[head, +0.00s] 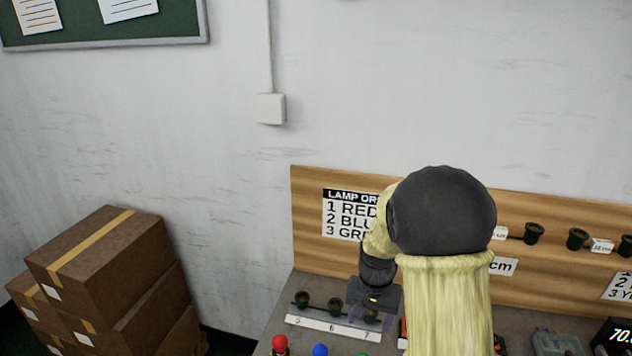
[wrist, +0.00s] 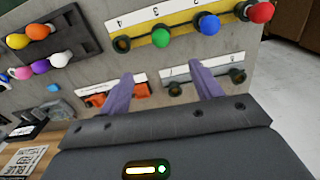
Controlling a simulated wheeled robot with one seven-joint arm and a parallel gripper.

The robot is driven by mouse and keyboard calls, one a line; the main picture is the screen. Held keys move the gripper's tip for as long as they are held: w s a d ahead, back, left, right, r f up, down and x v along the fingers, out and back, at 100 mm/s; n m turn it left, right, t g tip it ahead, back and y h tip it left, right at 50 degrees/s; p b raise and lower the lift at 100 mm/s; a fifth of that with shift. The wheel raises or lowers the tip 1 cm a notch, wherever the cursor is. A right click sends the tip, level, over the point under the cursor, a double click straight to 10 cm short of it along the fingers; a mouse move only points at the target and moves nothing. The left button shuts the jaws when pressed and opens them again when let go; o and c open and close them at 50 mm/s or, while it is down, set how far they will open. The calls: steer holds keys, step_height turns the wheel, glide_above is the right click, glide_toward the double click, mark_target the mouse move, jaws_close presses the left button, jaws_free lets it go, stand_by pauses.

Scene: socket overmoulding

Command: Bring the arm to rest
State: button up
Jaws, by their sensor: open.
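My gripper shows in the wrist view (wrist: 163,90) as two purple-grey fingers, spread apart with nothing held between them. In the head view my arm rises in front of the bench, and the dark wrist end (head: 378,298) is over the strip with sockets numbered 5 to 7. The fingertips are hard to make out there. In the wrist view a pale socket strip (wrist: 205,70) lies just beyond the fingers, with its dark sockets partly behind the right finger. I cannot tell the gap between the fingers and the strip.
In the wrist view a yellow strip (wrist: 165,38) bears green, blue and red lamps. A dark tray (wrist: 78,18) holds several coloured lamps. In the head view the wooden backboard (head: 305,215) stands behind the bench, and stacked boxes (head: 100,250) stand left.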

steer(key=s+r+n+t, duration=0.2)
steer(key=s+r+n, duration=0.2)
steer(key=s, duration=1)
steer(key=shift+r+t, duration=0.3)
steer(key=shift+r, duration=0.2)
stand_by(0.8)
